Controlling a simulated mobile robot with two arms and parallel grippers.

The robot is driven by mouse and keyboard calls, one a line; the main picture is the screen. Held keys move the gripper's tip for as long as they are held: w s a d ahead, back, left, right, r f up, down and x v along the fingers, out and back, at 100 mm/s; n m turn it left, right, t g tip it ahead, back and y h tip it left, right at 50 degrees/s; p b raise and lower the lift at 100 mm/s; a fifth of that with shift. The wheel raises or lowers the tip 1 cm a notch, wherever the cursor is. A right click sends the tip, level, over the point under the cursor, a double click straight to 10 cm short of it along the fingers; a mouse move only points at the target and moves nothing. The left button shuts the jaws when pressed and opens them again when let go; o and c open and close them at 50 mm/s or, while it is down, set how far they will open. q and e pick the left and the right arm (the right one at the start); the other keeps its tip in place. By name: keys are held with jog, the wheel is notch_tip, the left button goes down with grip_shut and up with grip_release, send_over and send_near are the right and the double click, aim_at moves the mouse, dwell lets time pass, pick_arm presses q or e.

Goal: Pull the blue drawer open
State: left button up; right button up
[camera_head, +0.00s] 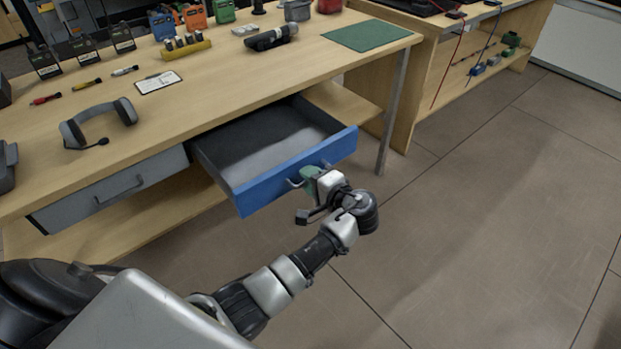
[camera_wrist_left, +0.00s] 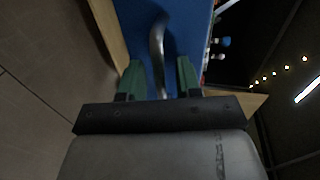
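The blue drawer (camera_head: 297,174) is pulled out from under the wooden workbench, its grey inside bare. Its metal handle shows partly in the head view and as a curved bar (camera_wrist_left: 157,50) in the left wrist view, against the blue front (camera_wrist_left: 185,25). My left gripper (camera_head: 311,178) is at the handle, covering its middle in the head view. In the wrist view its green fingers (camera_wrist_left: 161,75) stand on either side of the bar, with a gap visible on both sides, so it looks open around the handle. My right gripper is not in view.
A closed grey drawer (camera_head: 115,187) is left of the blue one. A headset (camera_head: 97,123), radios (camera_head: 84,48) and a green mat (camera_head: 366,35) lie on the bench top. A metal bench leg (camera_head: 392,112) stands right of the drawer. The floor (camera_head: 480,220) in front is clear.

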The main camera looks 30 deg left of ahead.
pick_arm(q)
jog(key=v, duration=1.1)
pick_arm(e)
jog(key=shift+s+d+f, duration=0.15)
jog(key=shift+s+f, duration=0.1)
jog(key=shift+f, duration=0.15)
pick_arm(q)
jog(key=shift+a, duration=0.15)
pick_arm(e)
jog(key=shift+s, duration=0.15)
